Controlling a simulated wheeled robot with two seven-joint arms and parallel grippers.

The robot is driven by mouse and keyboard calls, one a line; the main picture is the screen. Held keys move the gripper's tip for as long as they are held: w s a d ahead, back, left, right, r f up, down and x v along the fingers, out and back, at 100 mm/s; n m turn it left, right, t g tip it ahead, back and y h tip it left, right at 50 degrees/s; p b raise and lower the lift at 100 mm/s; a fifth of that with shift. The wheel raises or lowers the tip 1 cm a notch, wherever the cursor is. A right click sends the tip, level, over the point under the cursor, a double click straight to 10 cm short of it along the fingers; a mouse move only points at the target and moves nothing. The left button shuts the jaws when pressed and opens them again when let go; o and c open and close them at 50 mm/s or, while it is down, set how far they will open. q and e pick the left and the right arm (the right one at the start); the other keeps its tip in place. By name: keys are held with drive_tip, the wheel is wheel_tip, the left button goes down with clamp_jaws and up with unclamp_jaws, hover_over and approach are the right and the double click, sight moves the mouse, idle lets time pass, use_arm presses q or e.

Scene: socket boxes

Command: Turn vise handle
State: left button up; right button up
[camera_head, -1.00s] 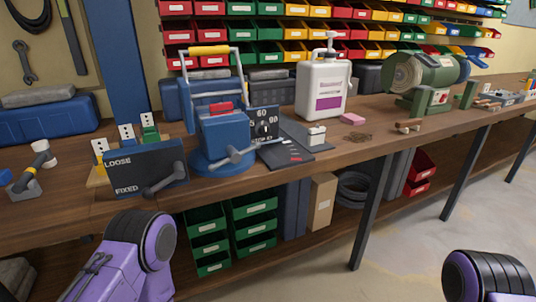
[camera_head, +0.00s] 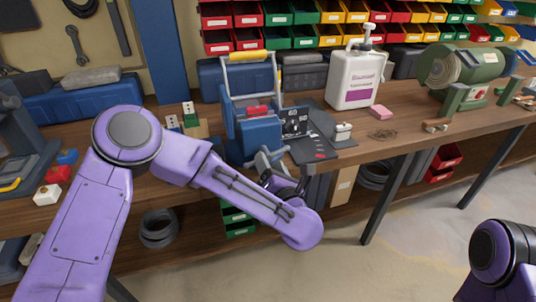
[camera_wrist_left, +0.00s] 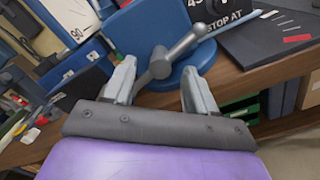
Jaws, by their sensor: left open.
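The blue vise (camera_head: 258,138) stands at the bench's front edge in the head view. Its grey handle, a bar with ball ends, shows best in the wrist view (camera_wrist_left: 182,53), slanting across the vise front. My left gripper (camera_wrist_left: 160,85) is open, with one finger on each side of the handle's hub and lower end; I cannot tell whether they touch. In the head view the left gripper (camera_head: 285,182) is in front of the vise, partly hidden by my forearm. My right arm shows at the lower right, but its gripper is out of view.
A dial block (camera_head: 295,122) marked with numbers and a dark plate (camera_head: 325,138) lie right of the vise. A white jug (camera_head: 355,78) and a green grinder (camera_head: 462,72) stand farther right. Under the bench are green bins (camera_head: 238,222).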

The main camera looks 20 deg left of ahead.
use_arm(q)
drive_tip(key=shift+x, duration=1.45)
clamp_jaws()
unclamp_jaws()
drive_tip(key=shift+d, duration=0.1)
drive_tip(key=shift+s, duration=0.1)
drive_tip(key=b+v, duration=0.1)
drive_tip(key=v, duration=0.9)
drive_tip(key=shift+s+b, duration=0.2)
drive_tip(key=shift+b, duration=0.15)
drive_tip(key=shift+d, duration=0.15)
